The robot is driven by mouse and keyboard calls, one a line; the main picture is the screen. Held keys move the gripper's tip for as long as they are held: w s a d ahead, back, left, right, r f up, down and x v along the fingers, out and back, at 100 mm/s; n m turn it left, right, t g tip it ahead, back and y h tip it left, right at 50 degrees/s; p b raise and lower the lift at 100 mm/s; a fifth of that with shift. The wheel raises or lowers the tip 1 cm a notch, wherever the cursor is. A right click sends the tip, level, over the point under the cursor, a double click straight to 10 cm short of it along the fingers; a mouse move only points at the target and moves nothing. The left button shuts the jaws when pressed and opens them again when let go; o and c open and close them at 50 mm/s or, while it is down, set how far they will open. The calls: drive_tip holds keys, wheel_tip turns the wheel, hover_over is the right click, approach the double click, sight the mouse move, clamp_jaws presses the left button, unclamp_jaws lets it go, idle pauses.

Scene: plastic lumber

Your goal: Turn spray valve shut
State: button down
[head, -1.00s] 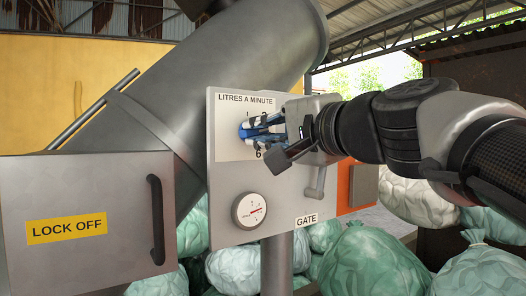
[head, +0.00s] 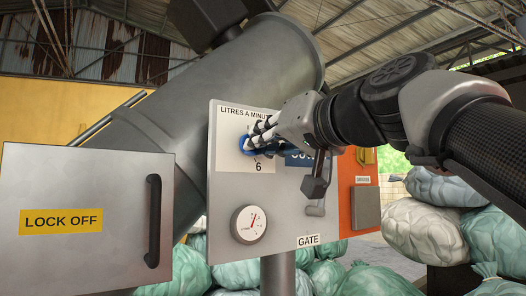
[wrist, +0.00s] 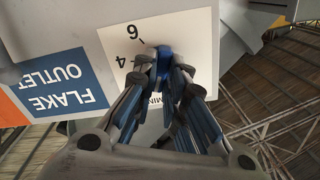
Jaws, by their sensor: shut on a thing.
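The spray valve is a blue knob (head: 243,147) on a white dial plate headed "LITRES A MINUTE" (head: 259,164), on a grey panel. My gripper (head: 254,141) reaches in from the right and is shut on the knob. In the wrist view, the fingers (wrist: 164,78) lie on both sides of the blue knob (wrist: 163,55), and the numbers 6 and 4 show beside it. In the head view the 6 shows below the knob. My fingers hide much of the dial, so the knob's exact setting cannot be read.
A round gauge (head: 248,224) sits below the dial, with a "GATE" label (head: 308,240) and a lever (head: 317,207) to its right. A blue "FLAKE OUTLET" sign (wrist: 57,83) is close beside my gripper. A grey "LOCK OFF" door (head: 85,245) stands left. Bags (head: 424,232) lie behind.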

drive_tip(key=n+b, duration=0.2)
drive_tip(key=n, duration=0.2)
drive_tip(key=shift+n, duration=0.3)
idle(0.4)
drive_tip(key=c, duration=1.6)
unclamp_jaws()
drive_tip(key=shift+c, duration=0.2)
drive_tip(key=v, duration=0.7)
drive_tip(key=shift+s, duration=0.2)
drive_tip(key=shift+d, duration=0.1)
